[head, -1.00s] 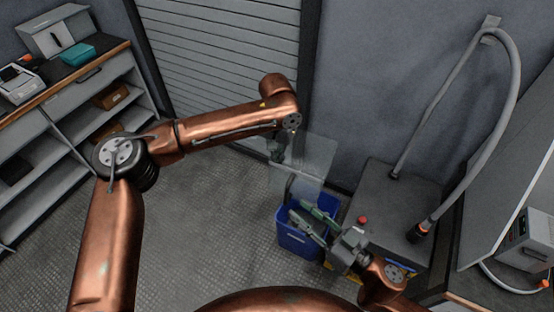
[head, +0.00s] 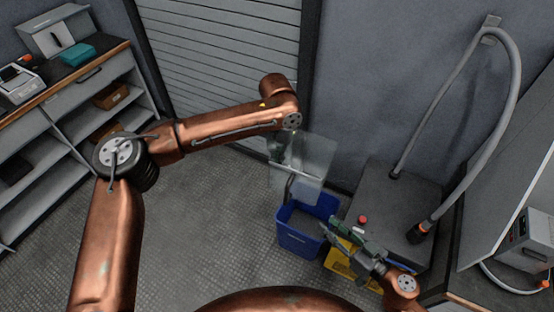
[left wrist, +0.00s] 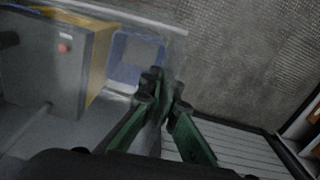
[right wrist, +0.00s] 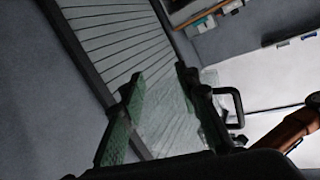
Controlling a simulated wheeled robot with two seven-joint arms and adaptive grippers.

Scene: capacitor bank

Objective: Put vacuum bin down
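The clear, see-through vacuum bin (head: 312,172) hangs above the blue floor bin, near the grey cabinet. Its dark handle shows in the right wrist view (right wrist: 239,103). My left gripper (left wrist: 163,86) has its green fingers close together on the clear bin's wall. In the head view my left gripper is mostly hidden behind the forearm end and the bin. My right gripper (head: 338,230) is below and right of the vacuum bin, over the blue and yellow bins.
A blue bin (head: 294,243) and a yellow bin (head: 345,265) stand on the floor by the grey cabinet (head: 385,190). The cabinet has a red button and a hose (head: 517,80). Shelves (head: 80,120) stand at left. The middle floor is free.

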